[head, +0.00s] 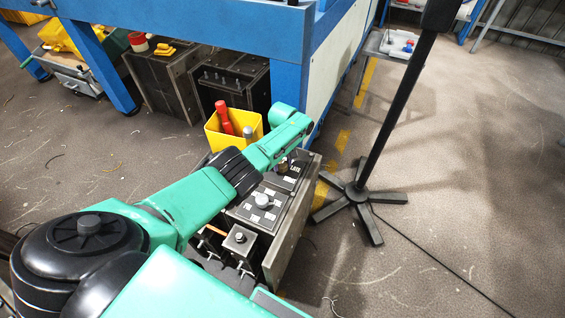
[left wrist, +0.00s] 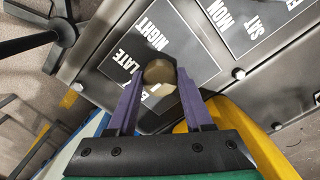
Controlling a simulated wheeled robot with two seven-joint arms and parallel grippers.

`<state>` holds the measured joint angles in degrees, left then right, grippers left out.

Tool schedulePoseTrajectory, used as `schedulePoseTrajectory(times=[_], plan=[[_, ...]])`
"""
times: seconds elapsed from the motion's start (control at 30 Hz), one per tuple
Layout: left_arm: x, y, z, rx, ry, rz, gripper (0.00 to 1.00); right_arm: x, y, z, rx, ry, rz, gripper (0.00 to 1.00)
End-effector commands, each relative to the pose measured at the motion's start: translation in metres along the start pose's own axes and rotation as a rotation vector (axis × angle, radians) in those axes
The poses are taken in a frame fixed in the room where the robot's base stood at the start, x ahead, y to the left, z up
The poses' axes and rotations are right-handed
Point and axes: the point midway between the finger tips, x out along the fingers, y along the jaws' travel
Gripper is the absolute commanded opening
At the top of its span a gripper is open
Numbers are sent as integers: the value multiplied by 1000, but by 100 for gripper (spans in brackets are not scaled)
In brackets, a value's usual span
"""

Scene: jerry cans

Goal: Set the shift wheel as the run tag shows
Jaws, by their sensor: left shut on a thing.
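The shift wheel (left wrist: 158,70) is a small brownish round knob on a dark plate (left wrist: 190,62) in the left wrist view. White words NIGHT and LATE stand around it, with another label partly hidden near the jaws. A small white mark shows by the knob's lower edge. My left gripper (left wrist: 160,76) is shut on the knob, one purple finger on each side. In the head view the plate (head: 292,171) is at the far end of the dark box top, partly under my arm. I cannot make out a run tag. My right gripper is not in view.
A yellow bin (head: 214,138) with red-handled tools stands behind the box (head: 287,238). A black stand (head: 361,195) is at right, with open floor beyond.

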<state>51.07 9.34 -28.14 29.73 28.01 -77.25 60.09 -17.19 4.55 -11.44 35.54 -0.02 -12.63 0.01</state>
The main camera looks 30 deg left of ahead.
Motion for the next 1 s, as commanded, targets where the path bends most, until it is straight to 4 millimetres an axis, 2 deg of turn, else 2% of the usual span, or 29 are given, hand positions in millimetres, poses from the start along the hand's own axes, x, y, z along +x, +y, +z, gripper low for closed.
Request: schedulePoseTrajectory(times=[0.2,0.23,0.3,0.57,0.67,0.77,1.0], plan=[[-2,0,-2,1,7,2,0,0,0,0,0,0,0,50],[-2,0,-2,1,7,2,59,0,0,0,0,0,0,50],[-2,0,-2,2,6,2,81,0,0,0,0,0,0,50],[-1,0,-1,2,3,1,81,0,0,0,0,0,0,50],[-6,0,-1,2,3,1,81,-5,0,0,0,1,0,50],[-22,1,-1,2,3,3,81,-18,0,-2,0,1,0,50],[-91,1,-1,3,4,5,81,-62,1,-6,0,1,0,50]])
